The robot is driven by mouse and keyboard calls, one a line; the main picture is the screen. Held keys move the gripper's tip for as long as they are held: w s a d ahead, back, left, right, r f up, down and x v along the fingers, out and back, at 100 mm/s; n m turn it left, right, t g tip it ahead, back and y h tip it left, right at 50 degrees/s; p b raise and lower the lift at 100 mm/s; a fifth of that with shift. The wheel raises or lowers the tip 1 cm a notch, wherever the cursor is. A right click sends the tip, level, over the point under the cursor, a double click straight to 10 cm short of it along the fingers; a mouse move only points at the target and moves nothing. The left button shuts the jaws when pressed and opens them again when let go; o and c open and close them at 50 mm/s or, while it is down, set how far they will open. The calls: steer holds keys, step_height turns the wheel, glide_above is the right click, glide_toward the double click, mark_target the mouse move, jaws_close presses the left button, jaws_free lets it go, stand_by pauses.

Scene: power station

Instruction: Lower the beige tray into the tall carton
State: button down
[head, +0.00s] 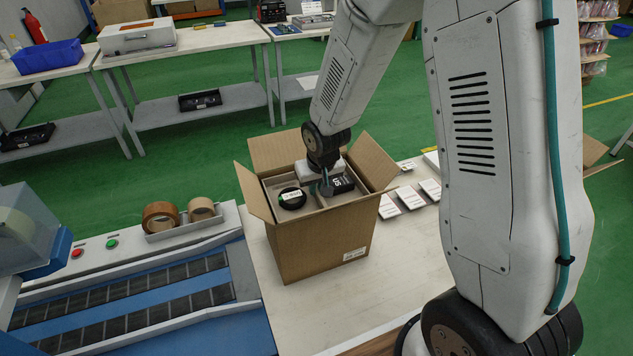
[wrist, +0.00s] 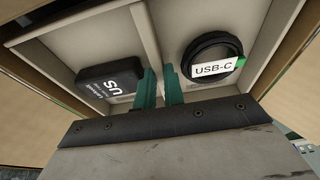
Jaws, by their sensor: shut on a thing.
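The tall carton (head: 322,242) stands upright on the table with its flaps spread open. The beige tray (head: 318,201) sits inside the carton's mouth, near the top; how deep its base is cannot be seen. In the wrist view the tray (wrist: 148,30) has a centre divider, with a black adapter marked US (wrist: 108,82) on one side and a coiled black cable labelled USB-C (wrist: 212,58) on the other. My gripper (head: 326,186) is over the carton. Its green fingers (wrist: 160,88) are shut on the tray's divider.
A conveyor (head: 130,300) with tape rolls (head: 162,214) beside it lies left of the carton. Several white cards (head: 411,197) lie on the table (head: 410,265) to the right. The table in front of the carton is clear. Open flaps (head: 368,160) stand close around my gripper.

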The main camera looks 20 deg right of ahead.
mark_target(317, 191)
steer(key=shift+s, duration=0.3)
stand_by(0.5)
steer(key=c, duration=1.4)
jaws_free()
step_height(317, 191, up, 22)
stand_by(0.3)
